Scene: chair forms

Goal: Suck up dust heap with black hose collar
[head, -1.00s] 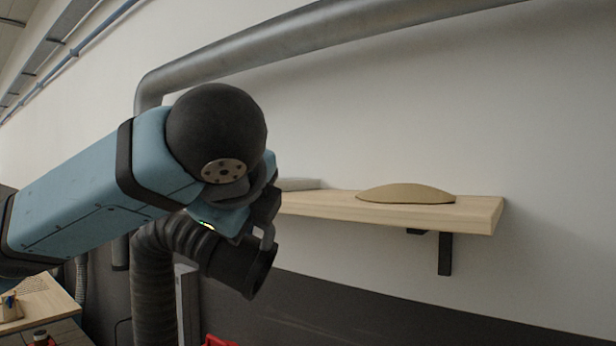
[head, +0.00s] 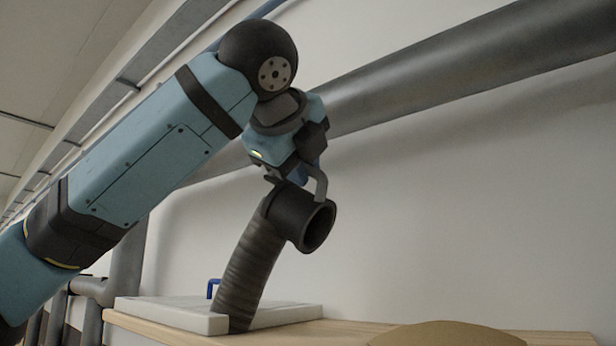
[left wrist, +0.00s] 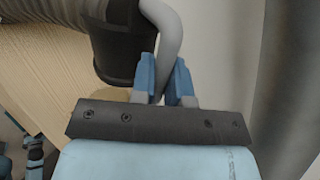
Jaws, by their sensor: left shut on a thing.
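The black hose collar (head: 302,217) is held in the air above the wooden shelf, its open mouth facing right and slightly toward me. My left gripper (head: 297,180) is shut on the collar's curved grey handle. In the left wrist view, the blue fingers (left wrist: 164,88) close around this handle (left wrist: 168,35), beside the dark collar (left wrist: 122,50). The ribbed hose (head: 250,268) hangs down from the collar. The tan dust heap (head: 447,335) lies on the shelf at lower right, below and right of the collar; its lower part is cut off. My right gripper is not in view.
The wooden shelf (head: 345,333) runs along the bottom against the white wall. A pale flat slab (head: 170,313) and a small blue piece (head: 213,287) are by the hose. A thick grey pipe (head: 450,75) crosses the wall above. Space right of the collar is clear.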

